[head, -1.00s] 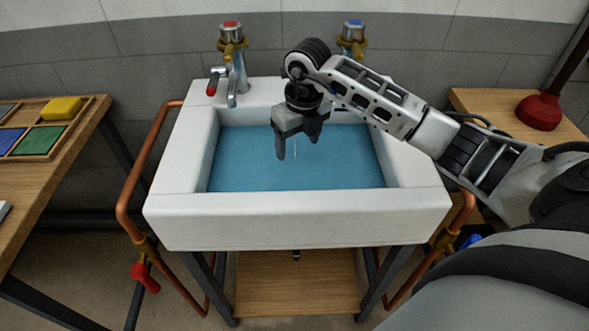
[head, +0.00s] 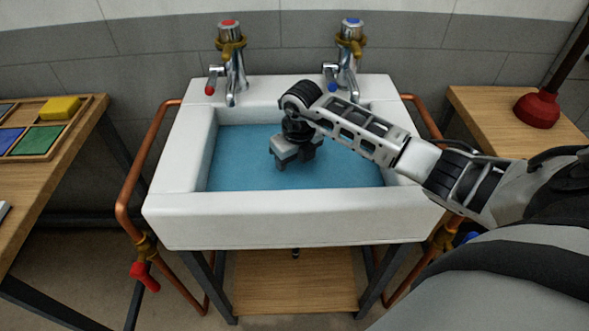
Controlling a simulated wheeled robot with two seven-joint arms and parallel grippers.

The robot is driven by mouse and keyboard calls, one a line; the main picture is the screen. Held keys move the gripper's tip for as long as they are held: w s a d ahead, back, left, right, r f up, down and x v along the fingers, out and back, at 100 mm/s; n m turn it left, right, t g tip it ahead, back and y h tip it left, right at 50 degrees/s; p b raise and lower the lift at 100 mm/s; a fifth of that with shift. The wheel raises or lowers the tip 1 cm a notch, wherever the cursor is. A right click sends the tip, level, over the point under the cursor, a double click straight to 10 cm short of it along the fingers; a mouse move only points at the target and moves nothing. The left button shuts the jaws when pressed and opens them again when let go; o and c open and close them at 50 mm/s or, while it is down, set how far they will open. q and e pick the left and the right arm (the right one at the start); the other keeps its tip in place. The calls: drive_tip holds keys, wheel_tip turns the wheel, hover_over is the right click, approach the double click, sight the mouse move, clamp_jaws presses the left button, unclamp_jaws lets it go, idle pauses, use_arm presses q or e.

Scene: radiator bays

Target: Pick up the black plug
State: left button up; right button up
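The white sink (head: 300,215) is filled with blue water (head: 240,150). The black plug does not show; the water is opaque and my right gripper is over the middle of the basin. My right gripper (head: 296,164) points down into the water. Its two fingers stand apart where they enter the surface, and their tips are hidden below it. I cannot see anything between them. My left gripper is not in view.
A red-handled tap (head: 231,70) and a blue-handled tap (head: 345,65) stand at the sink's back. Copper pipes (head: 150,150) run beside the sink. A plunger (head: 540,105) stands on the right table, and a tray of coloured blocks (head: 40,130) lies on the left table.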

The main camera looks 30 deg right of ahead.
drive_tip(key=c, duration=0.6)
drive_tip(key=shift+r, duration=0.15)
drive_tip(key=shift+c, duration=0.2)
